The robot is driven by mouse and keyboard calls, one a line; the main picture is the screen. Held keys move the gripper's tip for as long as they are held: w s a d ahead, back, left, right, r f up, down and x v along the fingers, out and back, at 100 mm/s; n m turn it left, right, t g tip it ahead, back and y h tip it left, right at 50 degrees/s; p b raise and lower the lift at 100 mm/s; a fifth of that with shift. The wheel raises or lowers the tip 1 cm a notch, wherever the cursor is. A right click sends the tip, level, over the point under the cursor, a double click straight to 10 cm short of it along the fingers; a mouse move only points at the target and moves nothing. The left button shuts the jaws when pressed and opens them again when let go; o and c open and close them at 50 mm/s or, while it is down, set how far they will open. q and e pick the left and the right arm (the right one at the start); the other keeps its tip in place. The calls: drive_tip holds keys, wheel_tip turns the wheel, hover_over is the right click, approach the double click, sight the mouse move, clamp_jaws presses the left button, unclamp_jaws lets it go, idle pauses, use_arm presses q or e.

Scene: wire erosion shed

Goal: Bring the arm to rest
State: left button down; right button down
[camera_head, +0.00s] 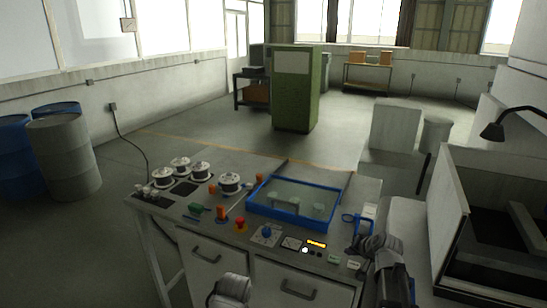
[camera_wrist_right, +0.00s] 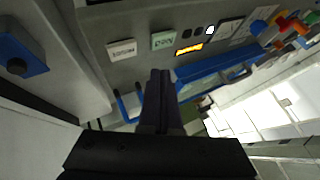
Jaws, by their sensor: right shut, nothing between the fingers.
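My right gripper (camera_head: 372,243) is above the right front corner of the grey worktable (camera_head: 190,213). In the right wrist view its two dark fingers (camera_wrist_right: 160,78) are together and nothing shows between them. They stand in front of the blue-rimmed tray and the panel labels. My right arm comes up from the bottom edge of the head view. A grey rounded part of mine (camera_head: 231,290) shows at the bottom middle. My left gripper does not show.
The worktable carries a blue-rimmed tray (camera_head: 263,208), several wire spools (camera_head: 229,182), a red knob (camera_head: 241,223) and small panel labels (camera_head: 334,259). A machine tank (camera_head: 452,235) with a black lamp (camera_head: 493,131) stands at right. Barrels (camera_head: 65,155) stand at left. A green cabinet (camera_head: 295,100) is behind.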

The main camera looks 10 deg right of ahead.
drive_tip(key=s+a+f+n+g, duration=0.2)
drive_tip(key=s+a+n, duration=0.15)
drive_tip(key=a, duration=0.45)
drive_tip(key=s+a+f+n+g, duration=0.2)
drive_tip(key=s+a, duration=0.3)
drive_tip(key=a, duration=0.3)
drive_tip(key=s+a+f+n+g+h, duration=0.1)
drive_tip(key=s+a+n+g, duration=0.1)
drive_tip(key=s+a, duration=0.3)
drive_tip(key=s+a+n+g+h, duration=0.1)
drive_tip(key=s+a, duration=0.4)
drive_tip(key=s, duration=0.5)
drive_tip(key=shift+s+a+f+n+g+h, duration=0.25)
drive_tip(key=shift+f+n+g+h, duration=0.15)
drive_tip(key=shift+n+g, duration=0.65)
drive_tip(key=shift+t, duration=0.25)
